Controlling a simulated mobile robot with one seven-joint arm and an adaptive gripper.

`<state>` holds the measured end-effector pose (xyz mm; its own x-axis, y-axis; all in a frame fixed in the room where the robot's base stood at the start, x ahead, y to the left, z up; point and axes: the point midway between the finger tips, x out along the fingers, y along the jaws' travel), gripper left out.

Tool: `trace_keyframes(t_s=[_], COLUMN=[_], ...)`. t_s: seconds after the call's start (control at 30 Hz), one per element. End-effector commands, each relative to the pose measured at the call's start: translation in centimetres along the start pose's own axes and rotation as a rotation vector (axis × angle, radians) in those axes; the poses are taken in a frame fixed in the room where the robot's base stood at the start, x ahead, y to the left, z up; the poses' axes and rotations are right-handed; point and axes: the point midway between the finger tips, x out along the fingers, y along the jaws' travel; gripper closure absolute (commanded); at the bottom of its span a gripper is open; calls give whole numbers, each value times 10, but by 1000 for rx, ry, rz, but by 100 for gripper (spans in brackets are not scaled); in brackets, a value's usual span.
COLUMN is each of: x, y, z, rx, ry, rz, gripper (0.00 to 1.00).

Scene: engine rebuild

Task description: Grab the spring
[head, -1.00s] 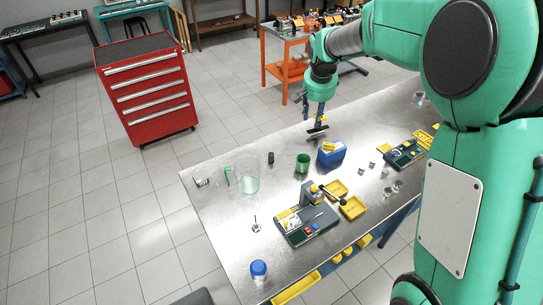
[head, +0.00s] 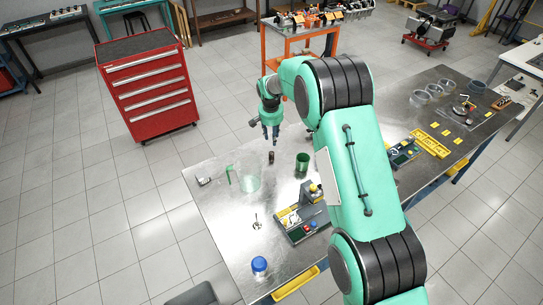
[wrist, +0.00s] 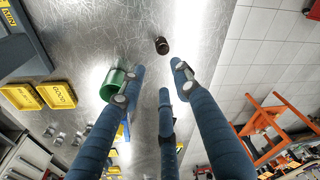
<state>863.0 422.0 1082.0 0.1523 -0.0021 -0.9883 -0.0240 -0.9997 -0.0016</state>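A small dark cylinder (head: 271,157) stands on the metal workbench (head: 215,215) near its far edge. It also shows at the top of the wrist view (wrist: 162,45). It may be the spring, but no coils can be made out. My gripper (head: 270,138) points down just above and beyond the dark cylinder, apart from it. In the wrist view, its blue fingers (wrist: 157,80) are spread with nothing between their tips, and the cylinder lies ahead of them.
A green cup (head: 302,162) stands right of the dark cylinder; in the wrist view it is beside the left finger (wrist: 112,84). A tool tray (head: 297,231) and blue-capped jar (head: 259,265) are nearer.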

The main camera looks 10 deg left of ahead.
Motion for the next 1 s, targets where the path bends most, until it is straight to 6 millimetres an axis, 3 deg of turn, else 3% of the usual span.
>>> trace_keyframes(t_s=[0.67, 1.0], x=[17, 58], y=[-6, -6], z=[1, 2], rx=[0, 0], ry=[-4, -6], rz=[3, 4], gripper=[68, 68])
